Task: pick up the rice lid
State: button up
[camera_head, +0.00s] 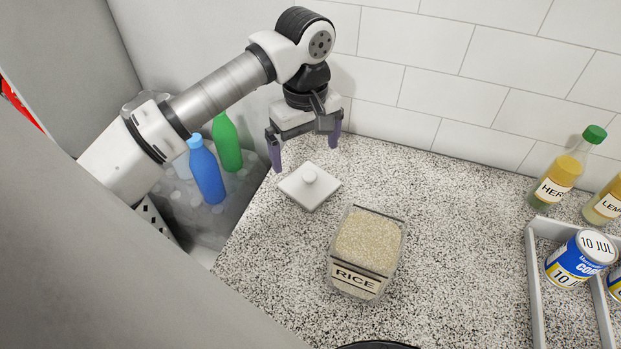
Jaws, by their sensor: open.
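The rice lid (309,188) is a white square lid with a round knob on top. It lies flat on the speckled counter near its left edge. My gripper (305,155) is open, with its two purple-grey fingers pointing down. In the picture it is just above the lid, with the knob below and between the fingers; the exact height gap is hard to tell. Nothing shows between the fingers. The clear rice container (367,251), labelled RICE and full of grain, stands open in front and to the right of the lid.
A grey tray (533,270) with blue cans (580,257) is at the right. Bottles with yellow contents (566,172) stand behind it. A tiled wall backs the counter. A blue bottle (206,172) and a green bottle (227,143) are left of the counter. The counter's middle (460,240) is clear.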

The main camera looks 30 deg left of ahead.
aim_at(309, 175)
jog(key=shift+d+f+p, duration=0.15)
jog(key=shift+f+p, duration=0.55)
jog(key=shift+f, duration=1.2)
jog(key=shift+d+f+p, duration=0.15)
jog(key=shift+f+p, duration=0.5)
jog(key=shift+f, duration=1.25)
jog(key=c, duration=0.6)
jog(key=shift+r, duration=0.15)
